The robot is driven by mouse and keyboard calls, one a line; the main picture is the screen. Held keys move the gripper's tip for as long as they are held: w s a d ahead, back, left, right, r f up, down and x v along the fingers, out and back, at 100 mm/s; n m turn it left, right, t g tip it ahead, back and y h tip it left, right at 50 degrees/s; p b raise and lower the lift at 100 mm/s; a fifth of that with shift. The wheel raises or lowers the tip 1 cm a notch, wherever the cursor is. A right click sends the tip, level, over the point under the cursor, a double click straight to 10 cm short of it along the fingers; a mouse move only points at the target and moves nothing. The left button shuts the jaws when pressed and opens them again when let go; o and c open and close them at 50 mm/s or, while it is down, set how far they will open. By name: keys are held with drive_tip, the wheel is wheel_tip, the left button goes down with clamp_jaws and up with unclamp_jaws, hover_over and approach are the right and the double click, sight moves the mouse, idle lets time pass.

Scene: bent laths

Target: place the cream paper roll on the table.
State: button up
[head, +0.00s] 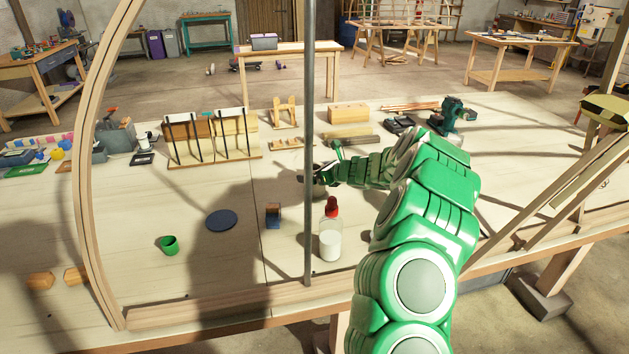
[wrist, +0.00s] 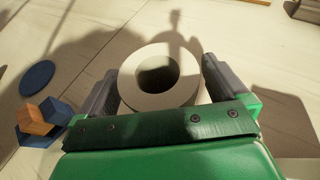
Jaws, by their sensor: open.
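The cream paper roll (wrist: 183,62) shows in the wrist view with its round hole facing the camera. It lies between the two grey fingers of my gripper (wrist: 160,72), one on each side. The jaws are open; whether either finger touches the roll is hard to tell. My gripper (head: 322,178) is low over the middle of the pale wooden table (head: 215,275) in the head view, where the arm and shadow mostly hide the roll. I cannot tell for certain whether the roll's underside rests on the table.
A blue disc (head: 221,220), a blue-and-wood block (head: 273,215), a green cup (head: 169,245) and a red-capped bottle (head: 330,232) stand nearer the front. A grey upright pole (head: 308,120) and a bent lath (head: 88,150) rise in front. Racks (head: 212,138) stand behind.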

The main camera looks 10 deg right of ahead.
sight(315, 168)
drive_tip(key=c, duration=1.1)
drive_tip(key=shift+r, duration=0.3)
drive_tip(key=r, duration=0.3)
drive_tip(key=shift+s+r, duration=0.15)
drive_tip(key=shift+s, duration=0.15)
drive_tip(key=s+a+r, duration=0.1)
drive_tip(key=s+r, duration=0.8)
drive_tip(key=s, duration=0.4)
drive_tip(key=a+r+m+t+h, duration=0.1)
drive_tip(key=a+r+m+h, duration=0.1)
drive_tip(key=a, duration=0.5)
drive_tip(key=shift+w+a+r+h, duration=0.2)
drive_tip(key=shift+a+r+h, duration=0.1)
drive_tip(key=shift+r, duration=0.3)
